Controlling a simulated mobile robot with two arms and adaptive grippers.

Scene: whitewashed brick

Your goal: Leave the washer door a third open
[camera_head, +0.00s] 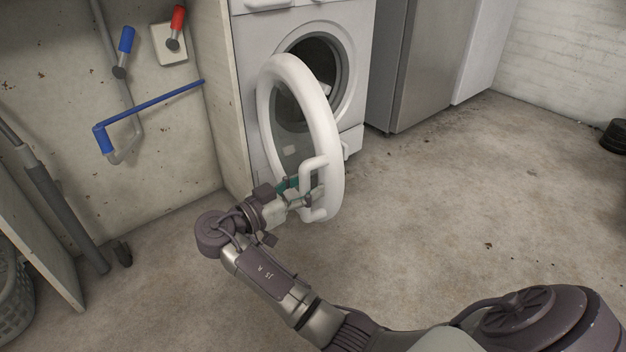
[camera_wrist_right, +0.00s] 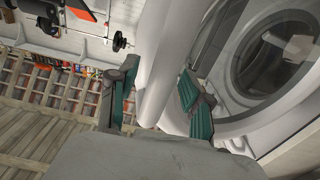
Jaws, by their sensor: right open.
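The washer (camera_head: 357,60) stands against the wall with its round door (camera_head: 322,115) swung well out from the dark drum opening (camera_head: 325,60). The door is a white ring with a glass middle and a white bar handle (camera_head: 307,172) near its lower free edge. My right gripper (camera_head: 308,194) is at this handle. In the right wrist view, the open right gripper (camera_wrist_right: 157,88) has its teal-padded fingers on either side of the white handle bar (camera_wrist_right: 160,62), with a gap visible beside it. The washer's drum opening (camera_wrist_right: 275,60) shows behind at the right. My left gripper is out of view.
A pale panel (camera_head: 220,95) stands close at the washer's left side. Grey cabinets (camera_head: 425,70) stand to its right. Pipes with a blue handle (camera_head: 126,40) and a red one (camera_head: 178,20) are on the left wall. The floor (camera_head: 450,190) at the right is clear.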

